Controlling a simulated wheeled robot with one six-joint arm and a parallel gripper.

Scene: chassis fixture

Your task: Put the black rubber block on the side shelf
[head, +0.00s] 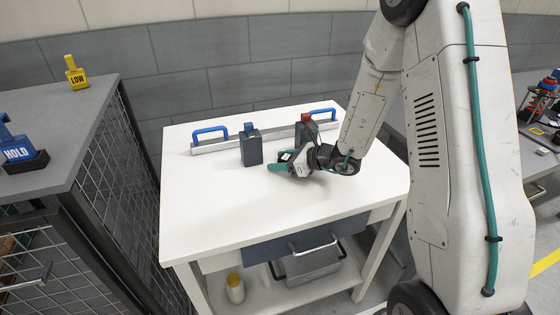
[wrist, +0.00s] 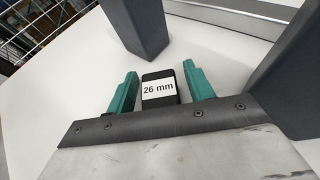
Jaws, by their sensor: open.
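The black rubber block (wrist: 160,98), with a white "26 mm" label, is on the white table top in the wrist view. My gripper (wrist: 160,70) is open, with one green finger on each side of the block and a narrow gap showing at each side. In the head view my gripper (head: 279,162) is low over the middle of the table (head: 210,215); I cannot make out the block there. A grey-topped unit with mesh sides (head: 85,115) stands at the left; I cannot tell whether it is the side shelf.
Two dark upright blocks, one blue-topped (head: 252,150) and one red-topped (head: 303,134), stand near my gripper. Behind is a metal bar with blue handles (head: 210,146). The left unit carries a blue HOLD piece (head: 18,153) and yellow LOW piece (head: 76,76), with bare surface between.

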